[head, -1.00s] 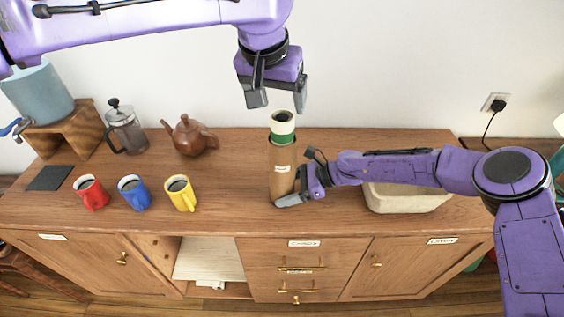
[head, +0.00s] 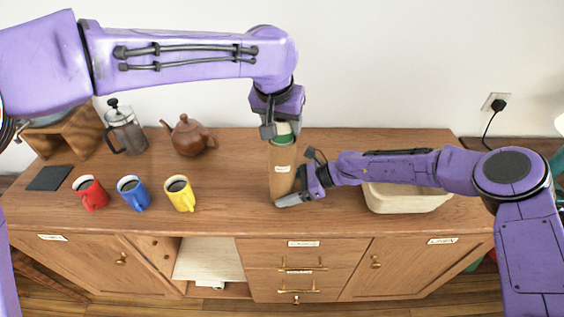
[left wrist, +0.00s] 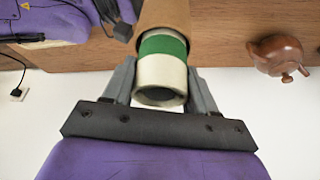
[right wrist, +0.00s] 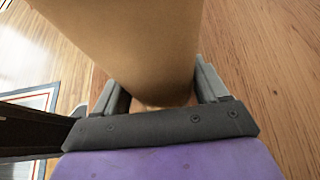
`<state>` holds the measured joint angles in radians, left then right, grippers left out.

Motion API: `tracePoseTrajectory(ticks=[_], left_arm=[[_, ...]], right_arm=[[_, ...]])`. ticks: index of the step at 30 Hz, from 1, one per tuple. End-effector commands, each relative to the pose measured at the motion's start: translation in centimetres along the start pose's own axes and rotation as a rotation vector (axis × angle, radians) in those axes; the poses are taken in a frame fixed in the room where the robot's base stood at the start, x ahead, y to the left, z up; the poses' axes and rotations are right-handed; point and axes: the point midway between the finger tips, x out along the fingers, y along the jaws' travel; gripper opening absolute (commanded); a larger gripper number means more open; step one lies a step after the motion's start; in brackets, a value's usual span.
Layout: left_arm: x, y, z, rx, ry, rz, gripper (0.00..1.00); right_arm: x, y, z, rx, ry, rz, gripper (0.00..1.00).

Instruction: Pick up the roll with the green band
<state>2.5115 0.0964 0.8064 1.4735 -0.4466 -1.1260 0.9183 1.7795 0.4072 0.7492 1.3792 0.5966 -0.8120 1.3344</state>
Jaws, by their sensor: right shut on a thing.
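The roll with the green band (head: 284,139) stands upright in a brown cardboard tube (head: 282,170), its pale end and green band sticking out of the top. In the left wrist view the roll's pale hollow end (left wrist: 161,80) and green band lie between my left fingers. My left gripper (head: 283,128) points down over the tube, open, with a finger on each side of the roll. My right gripper (head: 291,191) is shut on the tube's lower part from the right. In the right wrist view the tube (right wrist: 135,40) fills the space between the fingers.
Red (head: 91,194), blue (head: 133,194) and yellow (head: 180,194) mugs stand on the wooden sideboard (head: 235,215) at left. Behind them are a brown teapot (head: 189,137) and a French press (head: 125,130). A cream bin (head: 405,197) is behind my right arm.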

Motion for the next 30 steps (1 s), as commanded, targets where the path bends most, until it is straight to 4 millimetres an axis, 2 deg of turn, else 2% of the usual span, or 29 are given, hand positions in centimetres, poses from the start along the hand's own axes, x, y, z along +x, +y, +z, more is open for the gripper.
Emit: tracePoseTrajectory(ticks=[1,2,11,14,21,24,30], left_arm=[[0.0,0.0,0.0,0.0,0.0,0.0,0.07],[0.0,0.0,0.0,0.0,0.0,0.0,0.0],[-0.2,0.0,-0.1,0.0,0.001,-0.001,0.0],[-1.6,0.0,-0.8,0.0,0.005,-0.002,0.0],[-6.9,0.0,-2.9,0.0,0.005,-0.001,0.0],[-8.4,0.0,-3.5,0.0,0.004,-0.001,0.0],[-9.3,0.0,-3.9,0.0,0.0,0.0,0.0]], right_arm=[[0.0,0.0,0.1,-0.001,-0.001,-0.001,0.56],[0.0,0.0,0.1,-0.001,-0.001,-0.001,0.56],[0.0,0.0,0.1,-0.001,-0.001,-0.001,0.56],[0.0,0.0,0.1,-0.001,-0.001,-0.001,0.56],[0.0,0.0,0.0,0.0,-0.001,0.0,0.56],[0.0,0.0,0.0,0.0,0.0,0.0,0.56],[0.0,0.0,0.0,0.0,0.0,0.0,0.56]])
